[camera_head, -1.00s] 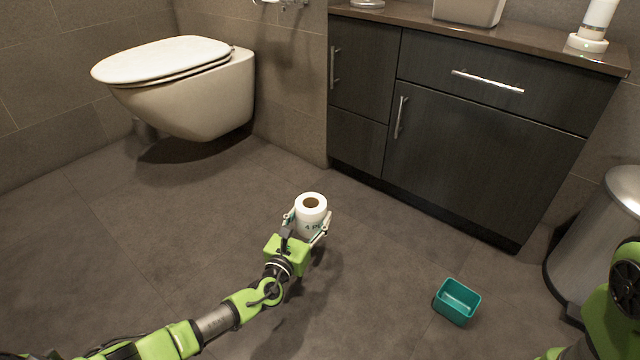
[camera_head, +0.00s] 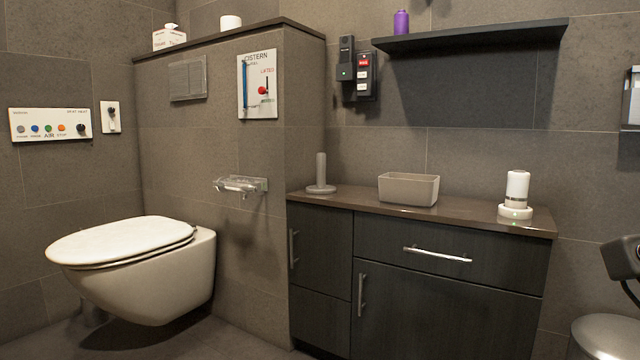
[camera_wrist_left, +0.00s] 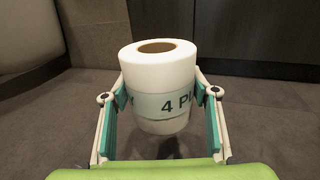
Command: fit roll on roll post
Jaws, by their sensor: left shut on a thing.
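The white roll (camera_wrist_left: 158,75), with a pale green printed band, stands upright between the fingers of my left gripper (camera_wrist_left: 160,88) in the left wrist view. The gripper is shut on its sides, and the roll's open core faces up. The grey roll post (camera_head: 320,172) stands upright and bare on a round base, at the left end of the vanity counter (camera_head: 460,212) in the head view. My left gripper and the roll are outside the head view. My right gripper is not seen in either current view.
A beige bin-like box (camera_head: 408,189) stands right of the post, and a white cylinder on a lit base (camera_head: 516,195) farther right. A wall-mounted holder (camera_head: 240,185) is left of the vanity. The toilet (camera_head: 130,265) is at left, a metal bin (camera_head: 606,338) at lower right.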

